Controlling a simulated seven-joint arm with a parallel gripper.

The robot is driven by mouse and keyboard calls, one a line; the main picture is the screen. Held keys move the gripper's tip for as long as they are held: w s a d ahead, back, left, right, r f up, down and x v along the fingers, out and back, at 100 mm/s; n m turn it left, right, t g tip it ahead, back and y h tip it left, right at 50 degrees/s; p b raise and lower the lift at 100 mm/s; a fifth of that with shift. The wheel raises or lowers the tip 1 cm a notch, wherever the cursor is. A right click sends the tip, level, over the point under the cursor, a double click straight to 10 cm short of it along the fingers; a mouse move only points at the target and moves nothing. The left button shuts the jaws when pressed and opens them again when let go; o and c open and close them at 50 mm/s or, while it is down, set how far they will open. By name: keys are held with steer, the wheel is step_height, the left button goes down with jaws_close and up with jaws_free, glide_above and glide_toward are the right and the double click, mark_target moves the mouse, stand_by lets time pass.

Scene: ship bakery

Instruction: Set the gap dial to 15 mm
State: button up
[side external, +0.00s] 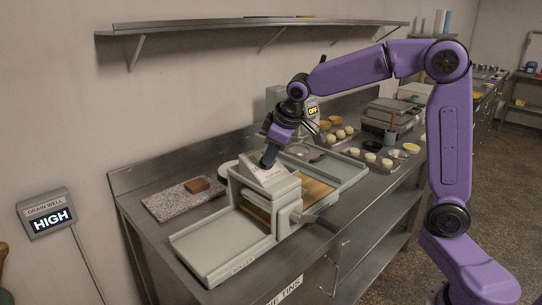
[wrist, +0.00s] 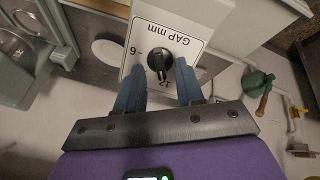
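The gap dial (wrist: 160,62) is a round black knob with a raised grip bar, on a pale panel (wrist: 190,25) lettered "GAP mm" upside down in the wrist view. A 6 and a 12 are readable; other marks are hidden or unclear. The bar runs roughly up and down in the picture, one end towards the 12; I cannot tell the exact setting. My gripper (wrist: 159,68) is open, its blue fingers on either side of the dial, apart from it. In the side view my gripper (side external: 268,157) is at the dough roller's (side external: 257,195) sloped top panel, hiding the dial.
The roller has flat trays (side external: 215,245) at both ends and a crank handle (side external: 318,222) in front. A stone slab (side external: 170,203) with a brown block (side external: 197,185) lies left. Behind stand a machine reading OFF (side external: 312,110) and trays of dough balls (side external: 375,158). A shelf (side external: 230,27) hangs above.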

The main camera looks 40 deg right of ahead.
steer(key=shift+x, duration=0.85)
jaws_close()
steer(key=shift+n, duration=0.3)
steer(key=n, duration=1.1)
steer(key=shift+t, duration=0.4)
steer(key=shift+n, duration=0.3)
jaws_free()
